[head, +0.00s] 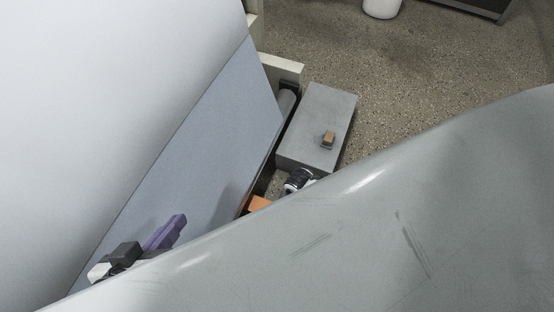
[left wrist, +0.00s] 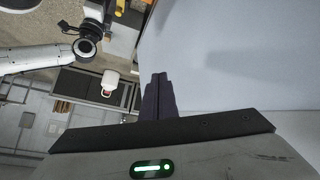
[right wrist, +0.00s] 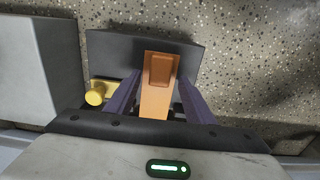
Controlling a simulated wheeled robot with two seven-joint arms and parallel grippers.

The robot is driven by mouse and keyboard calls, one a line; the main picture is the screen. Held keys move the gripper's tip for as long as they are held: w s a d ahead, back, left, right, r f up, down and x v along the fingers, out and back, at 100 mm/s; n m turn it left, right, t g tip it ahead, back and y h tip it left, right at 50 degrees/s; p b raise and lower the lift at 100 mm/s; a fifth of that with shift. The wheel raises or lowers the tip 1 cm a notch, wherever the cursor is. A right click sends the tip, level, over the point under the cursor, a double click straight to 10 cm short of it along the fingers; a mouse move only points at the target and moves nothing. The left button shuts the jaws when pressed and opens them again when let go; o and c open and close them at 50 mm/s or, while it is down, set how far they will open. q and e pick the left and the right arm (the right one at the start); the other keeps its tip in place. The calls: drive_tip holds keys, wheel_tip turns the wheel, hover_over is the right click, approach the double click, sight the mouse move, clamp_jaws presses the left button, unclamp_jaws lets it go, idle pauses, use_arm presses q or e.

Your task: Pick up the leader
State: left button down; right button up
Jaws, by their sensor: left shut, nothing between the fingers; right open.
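An orange strip (right wrist: 156,104) with a darker raised block (right wrist: 161,69) on it shows in the right wrist view; I take it as the leader, though I cannot be sure. An orange piece also shows in the head view (head: 258,203), partly hidden. My right gripper (right wrist: 160,77) is open, with one purple finger on each side of the strip; I cannot tell whether they touch it. In the head view its fingers are hidden. My left gripper (head: 178,220) is shut and empty in front of the blue-grey sheet (head: 215,120); its closed fingers show in the left wrist view (left wrist: 158,78).
A grey box (head: 318,105) with a small brown block (head: 328,138) on it stands beside a dark roller (head: 286,104). A yellow knob (right wrist: 95,95) is left of the strip. A large grey curved surface (head: 400,220) covers the lower right.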

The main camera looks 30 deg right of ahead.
drive_tip(key=shift+f, duration=0.6)
drive_tip(key=c, duration=1.1)
use_arm(q)
drive_tip(key=shift+d+r, duration=0.2)
drive_tip(key=shift+r, duration=0.15)
use_arm(e)
drive_tip(key=shift+w, duration=0.1)
drive_tip(key=shift+c, duration=0.2)
drive_tip(key=shift+r, duration=0.1)
